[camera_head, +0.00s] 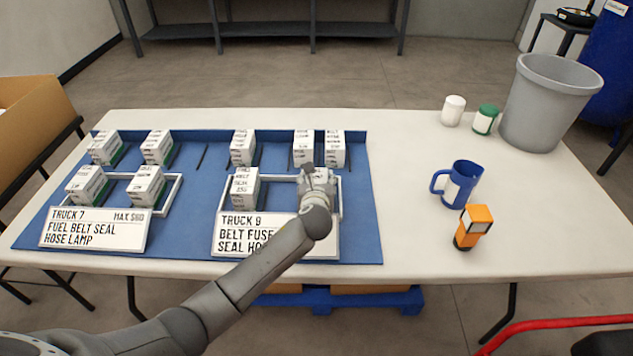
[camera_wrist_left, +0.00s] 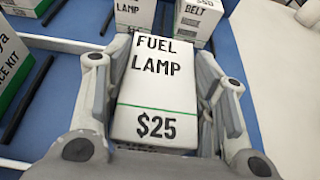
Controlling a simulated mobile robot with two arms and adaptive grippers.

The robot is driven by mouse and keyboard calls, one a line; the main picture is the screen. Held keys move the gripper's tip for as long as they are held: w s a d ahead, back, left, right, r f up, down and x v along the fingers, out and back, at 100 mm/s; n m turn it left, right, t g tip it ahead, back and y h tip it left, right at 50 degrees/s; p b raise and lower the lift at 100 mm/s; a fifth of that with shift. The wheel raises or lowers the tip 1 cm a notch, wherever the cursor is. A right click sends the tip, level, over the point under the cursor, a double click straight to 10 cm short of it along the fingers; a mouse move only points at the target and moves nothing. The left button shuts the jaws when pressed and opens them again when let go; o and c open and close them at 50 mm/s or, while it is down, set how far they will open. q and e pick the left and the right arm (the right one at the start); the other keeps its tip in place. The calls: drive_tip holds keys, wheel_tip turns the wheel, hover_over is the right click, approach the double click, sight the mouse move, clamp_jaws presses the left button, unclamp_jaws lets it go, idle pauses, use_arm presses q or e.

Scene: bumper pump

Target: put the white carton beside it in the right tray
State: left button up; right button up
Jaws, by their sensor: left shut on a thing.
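My left gripper (camera_head: 317,182) is shut on a white carton, which reads "FUEL LAMP $25" in the left wrist view (camera_wrist_left: 154,92), with a finger on each side. In the head view the gripper and carton are at the right end of the right tray (camera_head: 275,178), a white frame behind the "TRUCK 9" sign (camera_head: 262,237). The gripper hides much of the carton there, and I cannot tell whether it touches the tray floor. Another white carton (camera_head: 243,187) stands in the left part of this tray. My right gripper is not in view.
The left tray (camera_head: 117,177), behind the "TRUCK 7" sign (camera_head: 95,229), holds two cartons. Several cartons stand along the blue mat's back, including one (camera_head: 334,150) close behind my gripper. A blue mug (camera_head: 460,184), orange lamp (camera_head: 474,226) and grey bin (camera_head: 545,105) are at right.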

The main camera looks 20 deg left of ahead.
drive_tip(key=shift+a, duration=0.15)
use_arm(q)
drive_tip(key=o, duration=1.3)
drive_tip(key=shift+f, duration=0.1)
drive_tip(key=shift+o, duration=0.2)
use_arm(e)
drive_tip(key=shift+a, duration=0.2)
use_arm(q)
drive_tip(key=shift+s+r, duration=0.25)
drive_tip(key=p+v, duration=0.1)
drive_tip(key=v, duration=1)
drive_tip(key=shift+s+d, duration=0.2)
drive_tip(key=shift+s, duration=0.1)
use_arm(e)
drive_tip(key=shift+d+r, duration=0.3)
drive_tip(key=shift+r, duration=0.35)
